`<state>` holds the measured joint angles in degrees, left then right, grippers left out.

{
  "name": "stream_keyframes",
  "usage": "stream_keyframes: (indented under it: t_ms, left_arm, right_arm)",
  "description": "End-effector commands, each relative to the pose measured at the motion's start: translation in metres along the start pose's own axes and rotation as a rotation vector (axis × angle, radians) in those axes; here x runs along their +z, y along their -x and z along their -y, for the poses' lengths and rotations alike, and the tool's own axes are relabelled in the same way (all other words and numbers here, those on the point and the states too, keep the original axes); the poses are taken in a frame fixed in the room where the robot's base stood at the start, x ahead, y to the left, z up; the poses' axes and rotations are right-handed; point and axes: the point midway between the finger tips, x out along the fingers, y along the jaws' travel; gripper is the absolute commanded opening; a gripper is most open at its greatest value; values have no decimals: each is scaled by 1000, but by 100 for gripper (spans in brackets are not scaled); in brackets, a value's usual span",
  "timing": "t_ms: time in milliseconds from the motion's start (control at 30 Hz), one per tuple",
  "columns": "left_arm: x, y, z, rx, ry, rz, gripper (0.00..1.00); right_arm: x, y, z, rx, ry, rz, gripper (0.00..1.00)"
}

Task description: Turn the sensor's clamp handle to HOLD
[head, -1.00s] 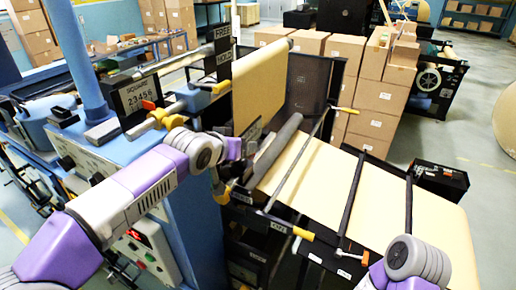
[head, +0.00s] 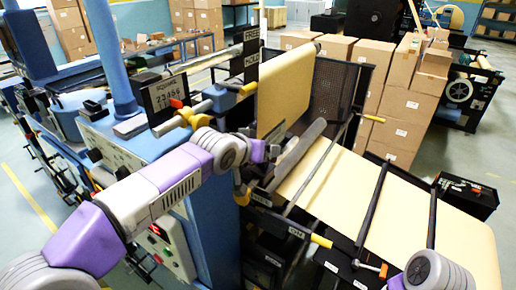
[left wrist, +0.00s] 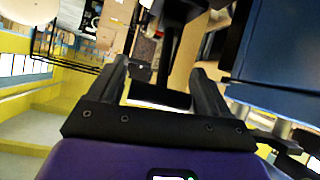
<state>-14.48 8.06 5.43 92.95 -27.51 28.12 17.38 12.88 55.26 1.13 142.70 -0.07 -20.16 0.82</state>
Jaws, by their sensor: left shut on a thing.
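The black FREE sign (head: 251,40) stands above the HOLD sign (head: 244,66) beside the kraft sheet. A yellow-tipped handle (head: 248,88) points toward the right just below HOLD. My left gripper (head: 270,153) is lower, by the grey roller, and mostly hidden behind its own wrist. In the left wrist view, its two dark fingers (left wrist: 160,72) stand on either side of a dark block (left wrist: 160,96) on a black bar, and it is shut on that block. I cannot tell whether the block is the clamp handle. My right gripper is out of view; only my right wrist shows at the bottom right.
The kraft web (head: 345,190) runs down to the right under black cross bars. A grey roller (head: 300,145) lies beside my left gripper. A yellow hook-shaped part (head: 240,190) hangs below my wrist. Stacked cartons (head: 410,100) stand behind. A blue control cabinet (head: 125,150) is at left.

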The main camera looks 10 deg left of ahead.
Motion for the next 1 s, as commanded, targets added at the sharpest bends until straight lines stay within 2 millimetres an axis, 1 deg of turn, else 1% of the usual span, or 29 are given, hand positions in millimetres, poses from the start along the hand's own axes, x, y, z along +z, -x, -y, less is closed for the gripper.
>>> stream_keyframes:
  t_ms: [33,233,267,300,400,667,767,1000]
  left_arm:
    - [-2,0,-4,9,4,-6,23]
    - [-2,0,-4,9,4,-6,23]
    - [-2,0,-4,9,4,-6,81]
    - [-2,0,-4,9,3,-6,87]
    - [-1,0,-3,6,2,-4,100]
    - [-1,3,-1,3,1,-3,100]
    - [-1,14,-1,3,1,-6,100]
    - [-1,54,-3,5,0,-7,100]
  right_arm:
    - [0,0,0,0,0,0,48]
    - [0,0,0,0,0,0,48]
    - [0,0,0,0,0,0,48]
    - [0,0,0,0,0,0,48]
    - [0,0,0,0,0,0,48]
    - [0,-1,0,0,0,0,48]
    - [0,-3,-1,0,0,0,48]
    - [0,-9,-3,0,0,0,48]
